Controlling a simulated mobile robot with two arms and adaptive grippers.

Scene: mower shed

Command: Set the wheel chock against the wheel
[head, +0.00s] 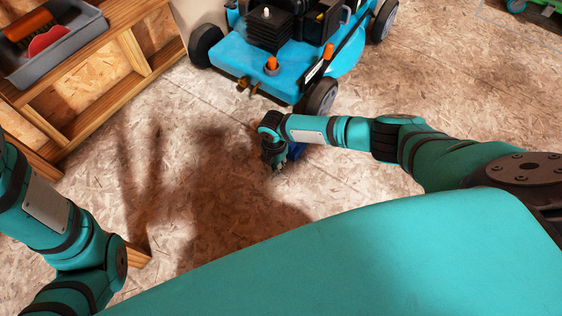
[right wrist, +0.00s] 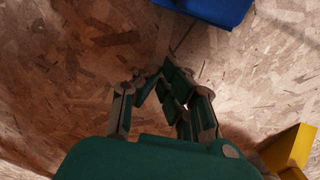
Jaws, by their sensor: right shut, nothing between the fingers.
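The blue mower stands at the top of the head view, with its nearest black wheel (head: 322,96) just above my right forearm. A dark blue block (head: 297,151), which looks like the wheel chock, is on the floor below that wheel, partly hidden by my right arm and gripper. A dark blue block also shows at the top edge of the right wrist view (right wrist: 207,8), apart from the fingers. My right gripper (head: 275,162) is shut and empty, pointing down beside the block; its fingers (right wrist: 172,86) show closed in the wrist view. My left gripper is out of view.
A wooden frame bench (head: 135,50) with a grey tray (head: 70,48) stands at the upper left. A yellow object (right wrist: 290,148) is at the lower right of the wrist view. Another mower wheel (head: 206,46) is near the bench. The chipboard floor around the gripper is mostly clear.

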